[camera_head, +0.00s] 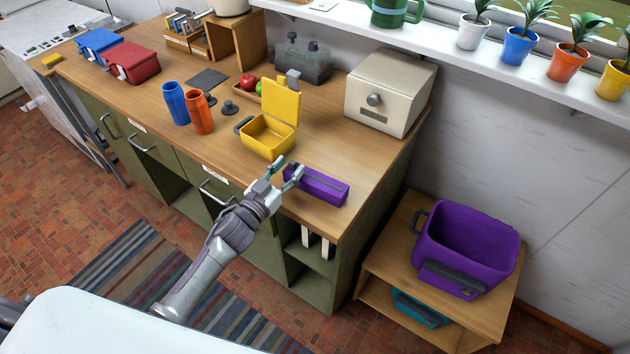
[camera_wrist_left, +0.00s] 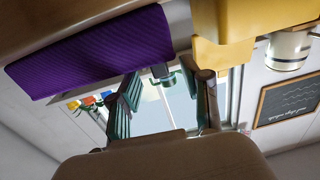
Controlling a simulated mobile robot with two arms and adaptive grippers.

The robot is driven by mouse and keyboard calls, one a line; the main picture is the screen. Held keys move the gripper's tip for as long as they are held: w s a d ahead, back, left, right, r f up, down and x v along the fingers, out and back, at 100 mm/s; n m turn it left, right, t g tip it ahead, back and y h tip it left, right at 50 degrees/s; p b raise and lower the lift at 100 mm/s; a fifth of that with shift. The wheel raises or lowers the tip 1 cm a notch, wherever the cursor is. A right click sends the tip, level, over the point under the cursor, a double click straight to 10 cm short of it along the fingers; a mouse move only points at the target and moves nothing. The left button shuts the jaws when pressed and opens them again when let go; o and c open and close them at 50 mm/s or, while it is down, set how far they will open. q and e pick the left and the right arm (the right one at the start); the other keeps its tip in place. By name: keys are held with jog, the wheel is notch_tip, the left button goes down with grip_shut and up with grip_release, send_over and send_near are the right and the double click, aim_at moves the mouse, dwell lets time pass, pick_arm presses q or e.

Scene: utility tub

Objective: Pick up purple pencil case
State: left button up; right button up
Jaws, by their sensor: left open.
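The purple pencil case (camera_head: 317,187) lies on the wooden counter near its front right edge in the head view. It is a long box shape with ribbed sides. My left gripper (camera_head: 284,172) is at the case's left end, with its fingers apart. In the left wrist view the purple pencil case (camera_wrist_left: 95,55) fills the upper left, and the open fingers of my left gripper (camera_wrist_left: 165,102) show below and right of it, with nothing between them. I cannot tell whether a finger touches the case. My right gripper is in neither view.
An open yellow lunch box (camera_head: 268,137) stands just behind and left of the gripper. Orange (camera_head: 200,115) and blue (camera_head: 176,104) bottles stand further left. A cream box (camera_head: 388,95) stands at the back right. A purple tub (camera_head: 466,248) sits on a lower shelf unit right of the counter.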

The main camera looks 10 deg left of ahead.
aim_at(291, 165)
pick_arm(q)
jog(key=shift+x, duration=1.55)
jog(key=shift+s+f, duration=0.1)
jog(key=shift+c, duration=0.5)
grip_shut()
